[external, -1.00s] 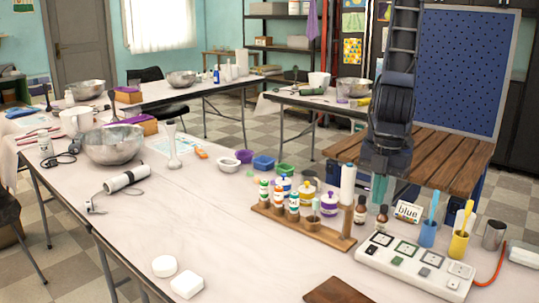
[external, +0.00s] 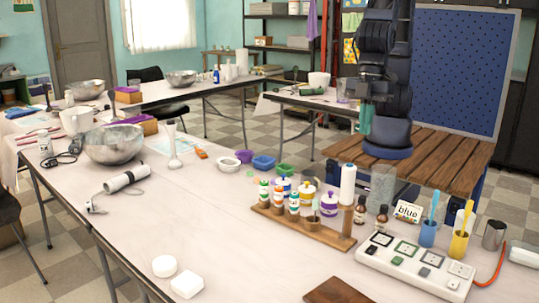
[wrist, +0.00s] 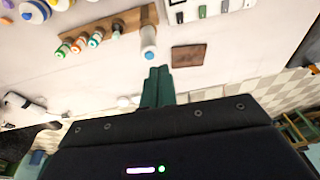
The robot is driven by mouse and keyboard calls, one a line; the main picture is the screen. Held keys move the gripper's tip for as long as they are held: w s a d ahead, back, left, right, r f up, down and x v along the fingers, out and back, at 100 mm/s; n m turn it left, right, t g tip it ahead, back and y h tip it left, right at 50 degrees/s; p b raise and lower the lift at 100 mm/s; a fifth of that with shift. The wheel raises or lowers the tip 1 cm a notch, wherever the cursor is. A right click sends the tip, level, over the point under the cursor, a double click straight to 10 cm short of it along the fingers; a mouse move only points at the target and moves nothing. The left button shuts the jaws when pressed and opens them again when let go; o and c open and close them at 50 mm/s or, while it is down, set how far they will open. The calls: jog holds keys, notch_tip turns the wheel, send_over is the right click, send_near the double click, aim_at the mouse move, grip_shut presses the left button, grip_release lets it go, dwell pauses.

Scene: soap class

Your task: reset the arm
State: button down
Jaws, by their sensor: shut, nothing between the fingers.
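My gripper (external: 366,118) hangs below my arm in the external view, above the far right side of the white table (external: 215,225). Its green fingers are together, and they also show in the wrist view (wrist: 158,72). Nothing is between them. The gripper is apart from the things on the table.
A wooden rack (external: 300,228) with several small bottles and a white cylinder (external: 347,184) stands on the table. Right of it are two brown bottles, blue (external: 428,234) and yellow (external: 459,246) cups and a white switch panel (external: 415,265). A wooden slatted table (external: 440,160) stands behind.

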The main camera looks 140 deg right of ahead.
jog(key=s+d+r, duration=0.4)
jog(key=s, duration=0.4)
jog(key=s+d+r+t, duration=0.1)
jog(key=s+d+r, duration=0.3)
jog(key=s, duration=0.4)
jog(key=s+d+r+t, duration=0.1)
jog(key=s+d+r, duration=0.3)
jog(key=s, duration=0.5)
jog(key=shift+r+h, duration=0.3)
jog(key=shift+r, duration=0.3)
